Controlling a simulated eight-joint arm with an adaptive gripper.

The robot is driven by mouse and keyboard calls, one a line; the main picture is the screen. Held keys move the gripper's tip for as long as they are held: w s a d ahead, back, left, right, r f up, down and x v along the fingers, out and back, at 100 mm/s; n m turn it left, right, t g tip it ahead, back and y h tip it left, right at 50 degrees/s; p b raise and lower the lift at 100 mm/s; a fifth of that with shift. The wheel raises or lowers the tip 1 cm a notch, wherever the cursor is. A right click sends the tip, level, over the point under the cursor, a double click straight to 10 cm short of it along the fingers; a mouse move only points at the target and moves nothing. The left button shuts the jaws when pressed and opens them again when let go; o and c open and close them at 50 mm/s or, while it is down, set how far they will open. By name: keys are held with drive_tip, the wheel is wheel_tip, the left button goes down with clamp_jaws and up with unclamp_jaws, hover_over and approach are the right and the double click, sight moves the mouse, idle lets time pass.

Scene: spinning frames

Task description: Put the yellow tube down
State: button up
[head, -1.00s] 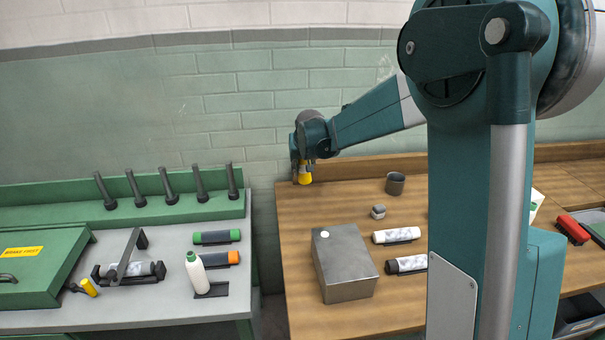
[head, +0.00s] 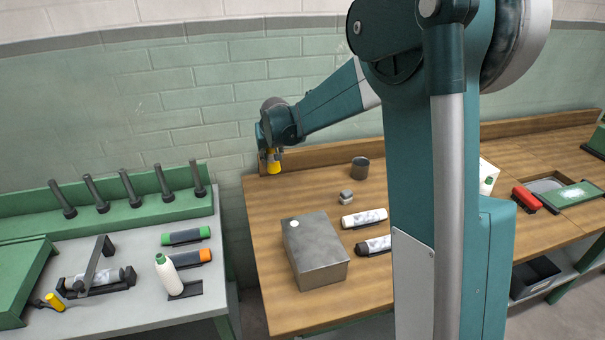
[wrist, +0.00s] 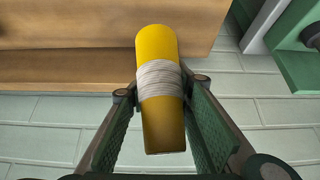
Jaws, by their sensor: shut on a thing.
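The yellow tube (wrist: 161,120) has a band of pale cord wound around its middle. In the wrist view it is between the two fingers of my gripper (wrist: 160,92), which is shut on it. In the head view the yellow tube (head: 274,166) points down from my gripper (head: 272,155), at the back left corner of the wooden bench (head: 378,205). I cannot tell whether the tube's lower end touches the bench or hangs just above it.
A grey metal box (head: 315,255), a small metal piece (head: 345,197), a dark cup (head: 360,168) and two rolls, one white (head: 363,219), stand on the bench. A gap separates it from the grey-topped bench (head: 130,290) at left. The bench's back left area looks clear.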

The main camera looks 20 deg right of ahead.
drive_tip(key=d+m+p, duration=0.1)
drive_tip(key=d+p, duration=0.7)
drive_tip(key=d, duration=1.1)
drive_tip(key=shift+p, duration=0.4)
drive_tip(key=shift+r, duration=0.1)
drive_tip(key=shift+f, duration=3.1)
drive_tip(key=shift+f+b, duration=0.35)
drive_tip(key=shift+f, duration=1.55)
drive_tip(key=shift+f, duration=0.2)
drive_tip(key=o, duration=0.9)
drive_tip(key=shift+r, duration=0.1)
